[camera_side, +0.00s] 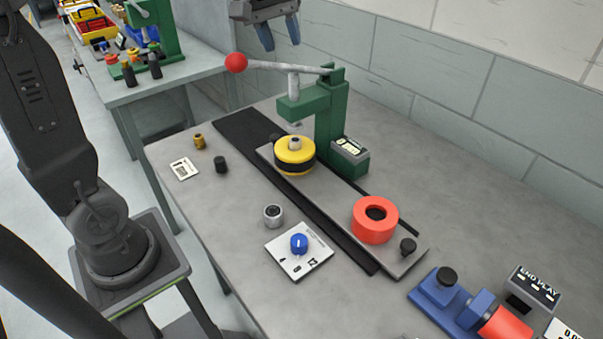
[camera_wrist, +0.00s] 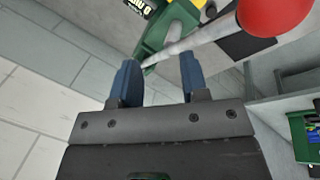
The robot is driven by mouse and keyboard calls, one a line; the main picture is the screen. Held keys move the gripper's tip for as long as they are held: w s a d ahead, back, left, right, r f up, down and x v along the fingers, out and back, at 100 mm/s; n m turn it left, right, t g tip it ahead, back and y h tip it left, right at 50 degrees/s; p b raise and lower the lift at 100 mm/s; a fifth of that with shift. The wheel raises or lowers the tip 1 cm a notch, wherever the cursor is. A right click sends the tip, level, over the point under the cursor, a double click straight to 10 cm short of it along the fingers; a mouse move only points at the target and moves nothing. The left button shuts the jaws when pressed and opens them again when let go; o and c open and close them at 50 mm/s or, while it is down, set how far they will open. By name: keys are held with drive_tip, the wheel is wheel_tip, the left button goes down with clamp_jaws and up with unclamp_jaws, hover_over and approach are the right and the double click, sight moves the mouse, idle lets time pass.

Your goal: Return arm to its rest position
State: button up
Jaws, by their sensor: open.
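My gripper (camera_side: 281,35) hangs at the top of the side view, above and behind the green press (camera_side: 327,115), close to the wall. Its two blue fingers are apart with nothing between them. In the wrist view my gripper (camera_wrist: 158,80) also shows open, with the press's pale lever and its red knob (camera_wrist: 275,15) beyond the fingertips. The lever's red knob (camera_side: 236,62) points left in the side view. The fingers appear clear of the lever in the side view. Most of my wrist is cut off at the top edge.
A yellow-and-black part (camera_side: 295,155) sits under the press, and a red ring (camera_side: 375,220) lies on the grey plate (camera_side: 330,204). A white card with a blue knob (camera_side: 299,243), small cylinders and a blue fixture (camera_side: 445,300) stand on the bench. The wall is close behind.

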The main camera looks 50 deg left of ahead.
drive_tip(key=s+d+f+m+t, duration=0.2)
drive_tip(key=s+d+m, duration=0.2)
drive_tip(key=s+d, duration=0.55)
drive_tip(key=s+a+f+m+y, duration=0.1)
drive_tip(key=s+a+f+m, duration=0.1)
drive_tip(key=s+f+m, duration=0.3)
drive_tip(key=s+f, duration=0.2)
drive_tip(key=s, duration=0.2)
drive_tip(key=shift+a+f+t+y, duration=0.2)
drive_tip(key=shift+t+y, duration=0.1)
drive_tip(key=shift+t, duration=0.1)
